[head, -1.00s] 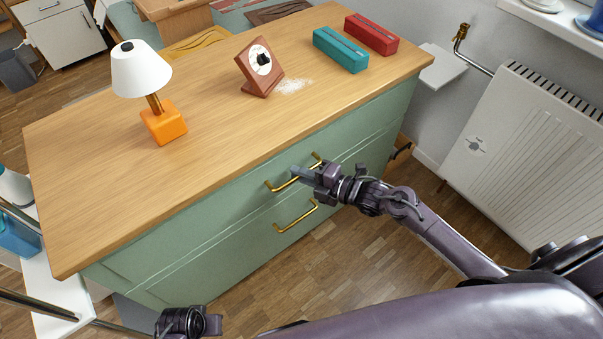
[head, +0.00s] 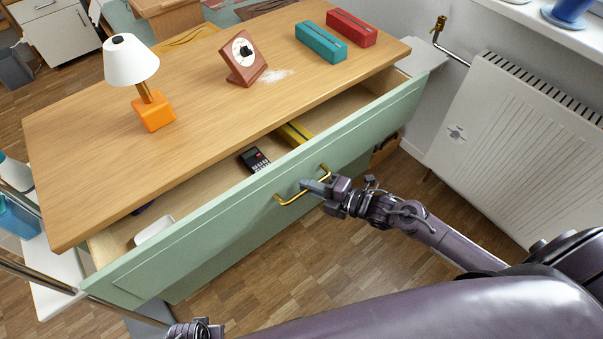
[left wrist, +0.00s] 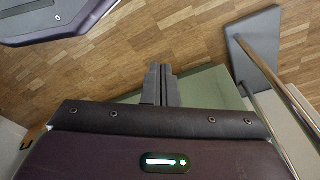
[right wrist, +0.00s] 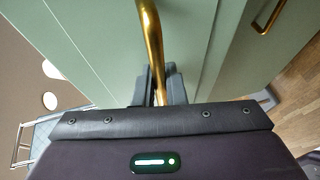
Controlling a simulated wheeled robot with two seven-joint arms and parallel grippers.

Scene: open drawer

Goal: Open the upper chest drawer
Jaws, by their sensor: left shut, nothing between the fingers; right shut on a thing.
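The upper chest drawer (head: 240,211) has a green front and is pulled out from under the wooden top. Its brass handle (head: 289,199) runs along the front. My right gripper (head: 312,187) is shut on the right part of this handle. In the right wrist view the brass handle (right wrist: 150,45) passes between the two fingers (right wrist: 160,88). My left gripper is shut and empty, seen in the left wrist view (left wrist: 159,80) with a green surface behind it. In the head view only part of my left arm shows at the bottom edge.
Inside the drawer are a calculator (head: 255,159), a yellow item (head: 294,133) and a white item (head: 153,229). A radiator (head: 515,130) is at right.

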